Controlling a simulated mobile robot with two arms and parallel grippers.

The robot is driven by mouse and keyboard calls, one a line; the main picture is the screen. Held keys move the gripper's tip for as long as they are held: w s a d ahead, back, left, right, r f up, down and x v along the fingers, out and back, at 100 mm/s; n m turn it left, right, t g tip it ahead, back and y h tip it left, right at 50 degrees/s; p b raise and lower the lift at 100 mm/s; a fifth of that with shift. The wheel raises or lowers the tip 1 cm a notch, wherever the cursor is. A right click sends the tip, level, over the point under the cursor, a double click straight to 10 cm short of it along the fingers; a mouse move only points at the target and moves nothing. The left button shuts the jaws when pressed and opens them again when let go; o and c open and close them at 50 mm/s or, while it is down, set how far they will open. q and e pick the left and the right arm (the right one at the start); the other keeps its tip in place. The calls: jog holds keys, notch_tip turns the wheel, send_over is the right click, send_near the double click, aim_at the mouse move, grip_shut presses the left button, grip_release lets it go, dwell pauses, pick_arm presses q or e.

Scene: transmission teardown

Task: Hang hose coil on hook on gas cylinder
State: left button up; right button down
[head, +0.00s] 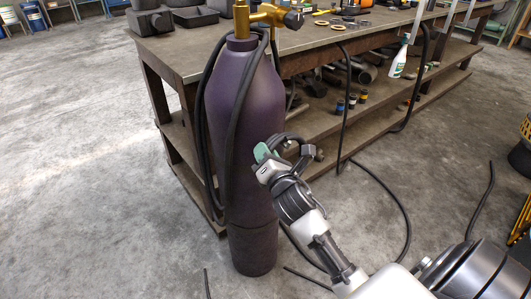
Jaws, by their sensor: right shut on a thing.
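The purple gas cylinder (244,140) stands upright on the floor by the bench corner, with a brass valve (262,17) on top. Black hose (208,130) hangs in long loops from the valve area down the cylinder's left side and front. My right gripper (287,148) is in front of the cylinder's right side, at mid height. It is shut on a dark curved piece, which looks like part of the hose coil (289,136); a small green part shows beside it. The hook cannot be made out. My left gripper is out of view.
A workbench (190,47) with a lower shelf stands behind the cylinder, carrying metal parts, small jars and a spray bottle (400,57). Hose (393,200) trails over the floor at right. The concrete floor at left is clear.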

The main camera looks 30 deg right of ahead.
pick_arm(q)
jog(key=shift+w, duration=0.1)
pick_arm(e)
jog(key=shift+f, duration=0.15)
jog(key=c, duration=0.9)
grip_release()
jog(key=shift+c, duration=0.2)
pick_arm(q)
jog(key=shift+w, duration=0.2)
